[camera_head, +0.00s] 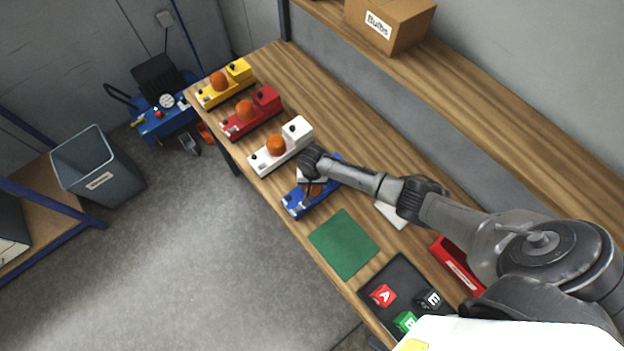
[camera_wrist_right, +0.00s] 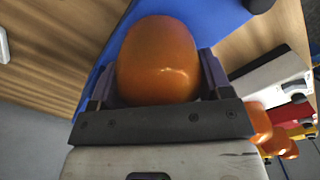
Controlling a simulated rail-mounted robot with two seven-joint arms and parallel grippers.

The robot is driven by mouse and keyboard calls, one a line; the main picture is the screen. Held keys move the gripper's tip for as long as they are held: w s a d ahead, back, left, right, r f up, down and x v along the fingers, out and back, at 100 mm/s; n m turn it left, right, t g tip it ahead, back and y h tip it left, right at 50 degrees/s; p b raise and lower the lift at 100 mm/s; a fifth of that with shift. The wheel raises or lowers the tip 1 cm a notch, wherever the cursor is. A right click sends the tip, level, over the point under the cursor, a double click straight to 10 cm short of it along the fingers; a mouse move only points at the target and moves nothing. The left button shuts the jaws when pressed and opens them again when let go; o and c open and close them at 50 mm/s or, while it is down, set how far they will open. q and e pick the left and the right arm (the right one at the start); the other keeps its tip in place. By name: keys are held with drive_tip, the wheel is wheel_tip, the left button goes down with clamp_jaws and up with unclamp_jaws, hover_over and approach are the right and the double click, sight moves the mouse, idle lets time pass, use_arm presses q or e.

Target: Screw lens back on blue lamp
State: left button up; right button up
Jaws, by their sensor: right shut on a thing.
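The blue lamp (camera_head: 297,204) lies on the wooden bench between the white lamp and a green mat. It also fills the top of the right wrist view (camera_wrist_right: 215,18). My right gripper (camera_head: 312,185) is over the middle of the blue lamp. In the right wrist view its two fingers stand on either side of the orange lens (camera_wrist_right: 158,60), and it is shut on this lens. The lens is at the lamp body, but I cannot tell whether it is seated or slightly above it. The arm hides part of the lamp in the head view. My left gripper is out of view.
White (camera_head: 290,149), red (camera_head: 266,101) and yellow (camera_head: 240,74) lamps with orange lenses stand in a row beyond. The green mat (camera_head: 344,244) is bare. A dark tray (camera_head: 398,276) with lettered cubes and a red bin (camera_head: 456,266) are nearer. A Bulbs box (camera_head: 405,25) sits on the shelf.

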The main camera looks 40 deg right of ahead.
drive_tip(key=shift+m, duration=0.3)
drive_tip(key=shift+r, duration=0.1)
drive_tip(key=shift+r+m+p, duration=0.1)
drive_tip(key=shift+m+p, duration=0.6)
drive_tip(key=shift+p, duration=0.05)
drive_tip(key=shift+m+p, duration=0.4)
drive_tip(key=shift+m, duration=0.2)
drive_tip(key=shift+m+p, duration=0.3)
drive_tip(key=shift+m, duration=0.4)
drive_tip(key=shift+d, duration=0.1)
